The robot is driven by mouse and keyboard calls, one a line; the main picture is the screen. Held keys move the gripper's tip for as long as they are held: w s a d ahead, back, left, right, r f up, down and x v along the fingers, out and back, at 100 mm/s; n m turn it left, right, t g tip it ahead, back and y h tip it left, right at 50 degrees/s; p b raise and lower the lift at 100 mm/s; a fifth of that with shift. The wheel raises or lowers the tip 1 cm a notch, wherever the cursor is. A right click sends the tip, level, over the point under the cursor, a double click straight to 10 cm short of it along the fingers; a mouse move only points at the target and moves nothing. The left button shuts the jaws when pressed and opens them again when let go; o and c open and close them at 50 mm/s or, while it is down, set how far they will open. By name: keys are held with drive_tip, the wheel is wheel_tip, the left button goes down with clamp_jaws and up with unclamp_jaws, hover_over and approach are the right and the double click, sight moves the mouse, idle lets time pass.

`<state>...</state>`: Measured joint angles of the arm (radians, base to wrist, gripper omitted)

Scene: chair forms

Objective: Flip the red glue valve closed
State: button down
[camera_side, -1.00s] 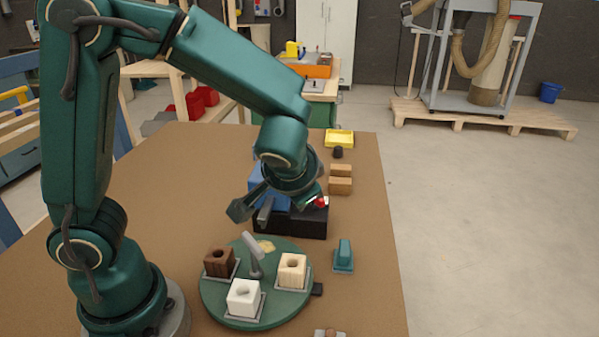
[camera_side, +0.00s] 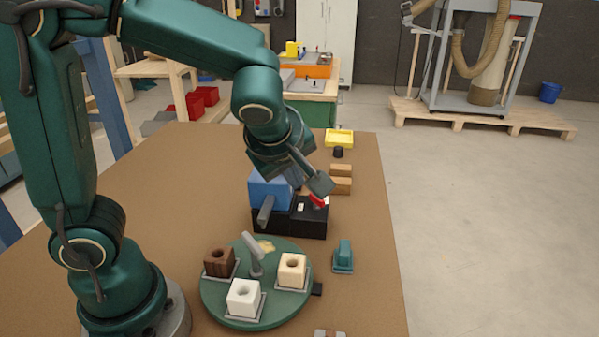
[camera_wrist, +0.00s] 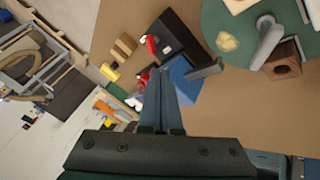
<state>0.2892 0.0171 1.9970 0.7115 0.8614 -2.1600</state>
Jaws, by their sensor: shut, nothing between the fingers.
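My gripper (camera_side: 320,185) is shut and empty. In the side view its tip appears right over the valve, partly covering it; I cannot tell whether they touch. In the wrist view the shut fingers (camera_wrist: 165,85) point toward the blue block (camera_wrist: 183,82), and the red valve (camera_wrist: 151,43) stands apart from them on the black base (camera_wrist: 180,38).
A green turntable (camera_side: 225,310) with brown, white and pale blocks stands in front. A grey nozzle (camera_side: 265,212) sticks out from the glue unit.

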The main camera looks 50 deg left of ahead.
sight(310, 200)
drive_tip(key=shift+f, duration=0.1)
drive_tip(key=x, duration=1)
drive_tip(key=shift+w+a, duration=0.1)
idle(0.5)
drive_tip(key=shift+w+a+m+h, duration=0.1)
drive_tip(key=shift+w+m+h, duration=0.2)
drive_tip(key=shift+m, duration=0.4)
